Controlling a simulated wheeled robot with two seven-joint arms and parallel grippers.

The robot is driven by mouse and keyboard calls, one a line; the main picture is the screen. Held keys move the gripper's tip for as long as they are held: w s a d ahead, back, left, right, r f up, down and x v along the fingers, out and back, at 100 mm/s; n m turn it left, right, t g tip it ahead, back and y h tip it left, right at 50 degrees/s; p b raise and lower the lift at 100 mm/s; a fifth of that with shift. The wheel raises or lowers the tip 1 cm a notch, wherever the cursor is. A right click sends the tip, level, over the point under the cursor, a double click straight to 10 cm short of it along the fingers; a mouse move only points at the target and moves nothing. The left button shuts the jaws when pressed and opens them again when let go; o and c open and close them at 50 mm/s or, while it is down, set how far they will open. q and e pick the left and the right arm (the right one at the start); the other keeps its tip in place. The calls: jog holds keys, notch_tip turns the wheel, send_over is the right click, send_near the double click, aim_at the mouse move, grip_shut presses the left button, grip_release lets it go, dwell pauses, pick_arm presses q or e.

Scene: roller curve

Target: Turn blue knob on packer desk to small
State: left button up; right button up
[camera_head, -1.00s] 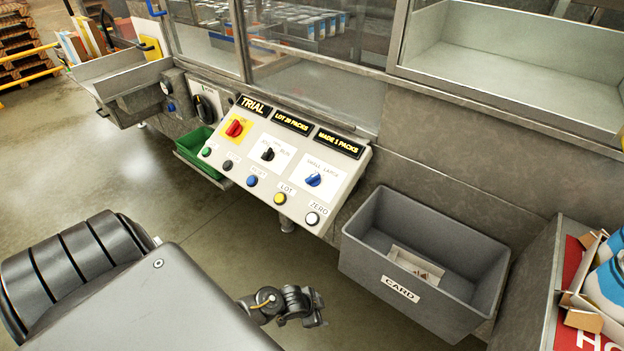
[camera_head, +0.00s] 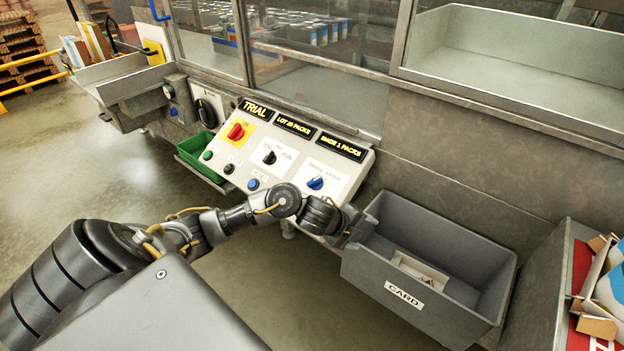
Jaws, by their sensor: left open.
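The packer desk's sloped control panel (camera_head: 301,160) stands at the centre. Its blue knob (camera_head: 315,183) is at the right side of the panel, on a white plate under the words SMALL and LARGE. The knob's pointing direction is too small to tell for sure. My left gripper (camera_head: 352,228) is open, in front of the panel's lower right corner, below and to the right of the blue knob and apart from it. My left forearm and wrist hide the panel's lower right buttons. My right gripper is not in view.
A red knob (camera_head: 236,131) on yellow and a black knob (camera_head: 269,157) sit left of the blue knob. A grey CARD bin (camera_head: 403,296) hangs close to the right of my gripper. A green tray (camera_head: 203,158) is at the panel's left. Open boxes stand far right.

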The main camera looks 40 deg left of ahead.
aim_at(313, 180)
pick_arm(q)
jog(key=w+a+r+m, duration=0.1)
jog(key=a+r, duration=0.1)
jog(key=a, duration=0.2)
jog(key=w+a+r+m+g, duration=0.1)
jog(key=a+r, duration=0.1)
jog(key=a, duration=0.3)
jog(key=w+a+r+m+g+y, duration=0.1)
jog(key=w+a+r, duration=0.1)
jog(key=a, duration=0.3)
jog(key=shift+a+r, duration=0.1)
jog(key=shift+r, duration=0.45)
jog(key=s+a+r+g, duration=0.2)
jog(key=s+a+r, duration=0.1)
jog(key=a+r, duration=0.55)
jog(key=x, duration=0.4)
jog(key=a+x, duration=0.1)
jog(key=x, duration=0.3)
jog(key=a+x, duration=0.1)
jog(key=x, duration=0.3)
jog(key=shift+s+d+f, duration=0.1)
jog(key=shift+s+f, duration=0.05)
jog(key=shift+f, duration=0.35)
jog(key=c, duration=1)
